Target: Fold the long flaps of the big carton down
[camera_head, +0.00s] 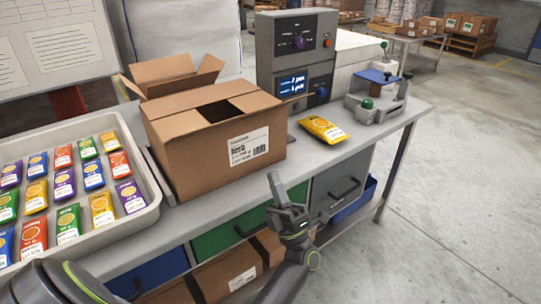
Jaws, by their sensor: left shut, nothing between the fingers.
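The big carton (205,158) stands upright on the grey bench, with a white printed label on its near side. Brown panels lie roughly flat across much of its top, and a dark gap (220,111) shows between them. A thin flap edge sticks out at its right top corner. I cannot tell every flap's position. My left gripper (274,187) is shut and empty, with its fingers pointing up. In the picture it is below and right of the carton, apart from it. My right gripper is not in view.
A tray (154,214) of colourful packets lies left. Behind the carton are raised brown flaps (165,69), apparently of another open box. A weighing machine (290,50), a yellow packet (322,130) and a small blue-topped device (376,95) are right. Open floor lies beyond the bench.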

